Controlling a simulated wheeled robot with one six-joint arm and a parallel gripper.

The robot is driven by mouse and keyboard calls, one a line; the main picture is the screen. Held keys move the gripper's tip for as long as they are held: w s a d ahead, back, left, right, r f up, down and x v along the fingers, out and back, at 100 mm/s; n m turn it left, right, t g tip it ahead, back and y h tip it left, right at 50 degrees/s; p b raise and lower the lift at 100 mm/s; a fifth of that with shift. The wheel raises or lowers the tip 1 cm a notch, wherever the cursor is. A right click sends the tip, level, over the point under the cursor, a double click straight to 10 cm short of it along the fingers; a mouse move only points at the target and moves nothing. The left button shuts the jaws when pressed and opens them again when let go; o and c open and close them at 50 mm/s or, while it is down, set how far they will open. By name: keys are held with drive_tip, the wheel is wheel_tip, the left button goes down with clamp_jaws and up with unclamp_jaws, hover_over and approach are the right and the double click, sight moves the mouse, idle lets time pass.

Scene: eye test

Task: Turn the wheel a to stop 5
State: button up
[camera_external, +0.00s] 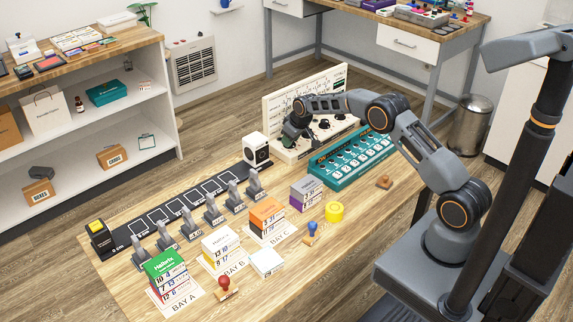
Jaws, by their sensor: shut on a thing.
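A white upright panel (351,82) with dark dials and markings stands at the back of the wooden table. Dark round knobs show on it, one near its middle (324,124). My gripper (289,139) is at the panel's lower left, bent down from my arm, and is shut on a wheel there. The gripper mostly hides this wheel. The letters, the stop numbers and the wheel's pointer are too small or hidden to read.
A teal tray (322,174) with white labelled cells lies in front of the panel. A white box with a dark round face (257,149) stands left of it. Stacked boxes (267,214), stamps and a black rail (181,204) fill the table's front and left.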

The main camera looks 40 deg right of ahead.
drive_tip(key=shift+f, duration=0.1)
drive_tip(key=n+y+b, duration=0.1)
drive_tip(key=n+b, duration=0.1)
drive_tip(key=n, duration=0.1)
drive_tip(key=shift+d+f, duration=0.1)
drive_tip(key=shift+d, duration=0.05)
drive_tip(key=n+g+y+b, duration=0.1)
drive_tip(key=n, duration=0.2)
drive_tip(key=shift+w+n, duration=0.1)
drive_tip(key=shift+n, duration=0.3)
drive_tip(key=n, duration=0.1)
drive_tip(key=n+g+y+p, duration=0.1)
drive_tip(key=n, duration=0.1)
drive_tip(key=shift+d+r, duration=0.1)
drive_tip(key=shift+r, duration=0.2)
drive_tip(key=shift+n+g+p, duration=0.4)
drive_tip(key=shift+n+p, duration=0.5)
drive_tip(key=shift+n, duration=0.1)
drive_tip(key=shift+f+n+y, duration=0.15)
drive_tip(key=shift+n+y, duration=0.15)
